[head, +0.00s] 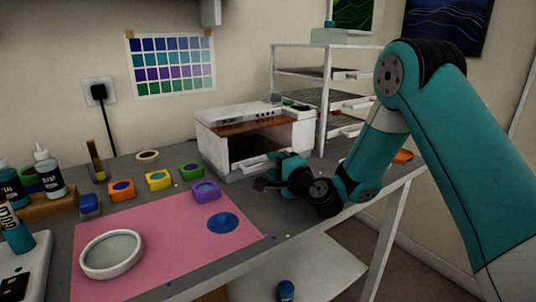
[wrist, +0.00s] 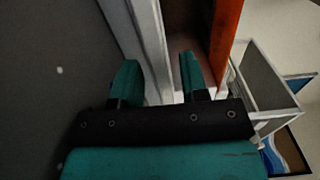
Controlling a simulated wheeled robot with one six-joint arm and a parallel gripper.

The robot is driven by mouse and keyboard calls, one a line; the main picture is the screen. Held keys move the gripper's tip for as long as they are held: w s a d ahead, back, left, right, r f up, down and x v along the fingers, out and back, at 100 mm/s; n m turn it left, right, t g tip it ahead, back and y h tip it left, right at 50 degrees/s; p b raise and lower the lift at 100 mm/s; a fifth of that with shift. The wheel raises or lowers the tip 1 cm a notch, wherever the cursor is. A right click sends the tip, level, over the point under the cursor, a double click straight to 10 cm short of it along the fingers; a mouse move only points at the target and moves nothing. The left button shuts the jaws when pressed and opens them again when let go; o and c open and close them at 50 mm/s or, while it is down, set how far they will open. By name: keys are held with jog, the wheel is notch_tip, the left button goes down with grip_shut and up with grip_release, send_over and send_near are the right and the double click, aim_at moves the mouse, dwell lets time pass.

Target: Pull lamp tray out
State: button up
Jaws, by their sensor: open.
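The lamp (head: 213,133) is a white box with a dark open front and a brown panel over the opening, standing at the back of the workbench. Its tray (head: 240,170) shows as a pale grey edge with a light handle low at the front. My gripper (head: 268,172) is at the tray's front right, close to the handle. In the wrist view my gripper (wrist: 160,72) is open, with the tray's white front edge (wrist: 150,40) running between the two teal fingers. I cannot tell whether either finger touches it. The brown panel (wrist: 226,40) is to the right. My gripper partly hides the handle.
A pink mat (head: 150,235) with a white round mould (head: 112,254) and a blue disc (head: 223,223) lies in front. Several coloured pots, including a purple one (head: 206,192), stand left of the lamp. A white wire rack (head: 323,100) stands close on the right.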

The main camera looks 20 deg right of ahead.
jog(key=p+x, duration=0.1)
jog(key=x, duration=0.2)
jog(key=shift+r+p, duration=0.1)
jog(key=shift+p, duration=0.2)
jog(key=shift+w+a, duration=0.1)
jog(key=shift+w, duration=0.05)
